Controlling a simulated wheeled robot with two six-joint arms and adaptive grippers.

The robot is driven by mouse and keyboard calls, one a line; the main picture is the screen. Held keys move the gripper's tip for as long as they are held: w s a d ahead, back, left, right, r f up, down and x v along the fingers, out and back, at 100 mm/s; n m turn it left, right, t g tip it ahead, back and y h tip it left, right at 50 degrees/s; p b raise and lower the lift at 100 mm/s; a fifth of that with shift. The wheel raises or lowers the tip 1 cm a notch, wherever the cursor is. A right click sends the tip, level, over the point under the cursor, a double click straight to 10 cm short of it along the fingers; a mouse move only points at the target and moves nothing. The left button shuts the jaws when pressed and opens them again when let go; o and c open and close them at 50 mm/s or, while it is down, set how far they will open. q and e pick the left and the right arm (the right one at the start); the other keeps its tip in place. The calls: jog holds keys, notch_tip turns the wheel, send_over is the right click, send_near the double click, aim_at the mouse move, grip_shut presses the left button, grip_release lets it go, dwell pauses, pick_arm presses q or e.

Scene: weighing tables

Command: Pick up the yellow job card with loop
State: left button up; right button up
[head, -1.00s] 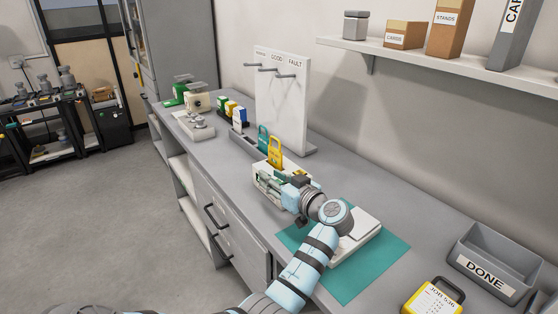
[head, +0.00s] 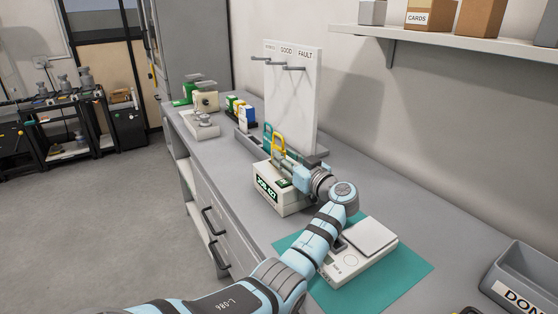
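A yellow card with a loop-shaped top (head: 279,142) stands upright at the white box (head: 291,205), which has a green label on its front. A teal card with a similar loop (head: 267,135) stands just behind and left of it. My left gripper (head: 280,165) is over the box, at the lower part of the yellow card. The gripper hides the card's lower part, and I cannot tell whether the fingers touch it or are closed. My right gripper is not in view.
A white scale (head: 345,262) sits on a teal mat (head: 405,284) beneath my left forearm. A white pegboard (head: 305,110) stands behind the box. A grey DONE bin (head: 520,275) is at the right. Small coloured boxes (head: 240,110) stand farther back.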

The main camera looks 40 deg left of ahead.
pick_arm(q)
grip_shut()
dwell(0.3)
notch_tip(320, 180, up, 20)
jog(key=p, duration=0.1)
